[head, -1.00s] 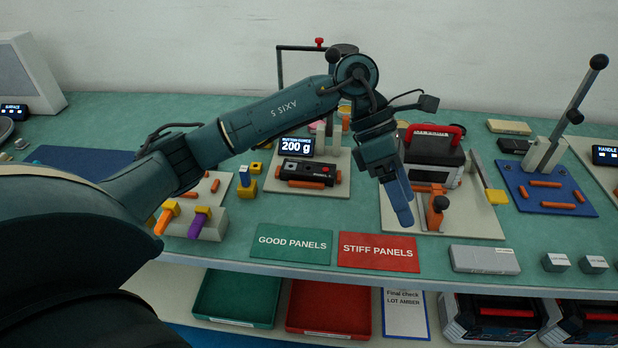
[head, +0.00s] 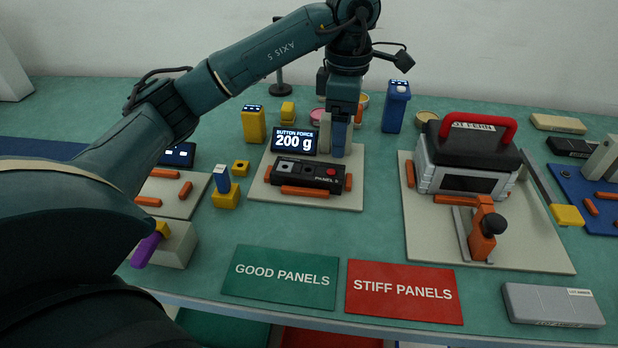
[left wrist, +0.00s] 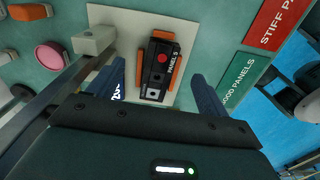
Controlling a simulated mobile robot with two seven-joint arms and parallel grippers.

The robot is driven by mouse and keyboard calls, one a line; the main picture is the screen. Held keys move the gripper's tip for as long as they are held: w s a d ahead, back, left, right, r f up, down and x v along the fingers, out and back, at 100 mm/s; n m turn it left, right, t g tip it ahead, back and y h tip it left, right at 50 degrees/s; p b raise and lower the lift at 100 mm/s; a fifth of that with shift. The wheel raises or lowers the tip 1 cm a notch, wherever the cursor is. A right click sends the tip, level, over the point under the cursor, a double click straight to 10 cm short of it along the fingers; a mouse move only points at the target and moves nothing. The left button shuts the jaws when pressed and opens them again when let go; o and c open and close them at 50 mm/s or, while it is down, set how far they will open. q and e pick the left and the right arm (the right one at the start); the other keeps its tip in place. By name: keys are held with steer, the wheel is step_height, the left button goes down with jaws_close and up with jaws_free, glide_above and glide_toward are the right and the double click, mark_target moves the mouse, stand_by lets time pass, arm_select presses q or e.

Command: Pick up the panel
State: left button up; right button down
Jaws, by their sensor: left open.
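The panel (head: 307,174) is a black block marked PANEL S with a red button and grey buttons. It lies between orange stops on a pale fixture plate (head: 262,190), in front of a display reading BUTTON FORCE 200 g (head: 295,140). My left gripper (head: 341,140) is above the back right part of the fixture, pointing down. In the left wrist view the left gripper (left wrist: 160,85) is open, its blue fingers apart on either side of the panel (left wrist: 160,68). The fingers do not appear to touch it. My right gripper is not in view.
A green GOOD PANELS mat (head: 280,277) and a red STIFF PANELS mat (head: 405,292) lie in front, both bare. A device with a red handle (head: 466,160) stands on a plate to the right. A metal post of the test rig (left wrist: 95,40) is close to the left gripper.

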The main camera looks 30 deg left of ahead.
arm_select(q)
glide_above(341, 174)
steer(key=f, duration=0.5)
steer(key=shift+w+a, duration=0.2)
steer(key=shift+a, duration=0.15)
steer(key=shift+s+d+f, duration=0.1)
steer(key=shift+d+f, duration=0.05)
steer(key=shift+f, duration=1.2)
steer(key=shift+s+d+f, duration=0.1)
steer(key=shift+d+f, duration=0.05)
steer(key=shift+f, duration=1.15)
steer(key=shift+c, duration=0.4)
steer(key=c, duration=1)
steer(key=shift+r, duration=0.1)
steer(key=shift+c, duration=0.6)
steer(key=shift+r, duration=0.1)
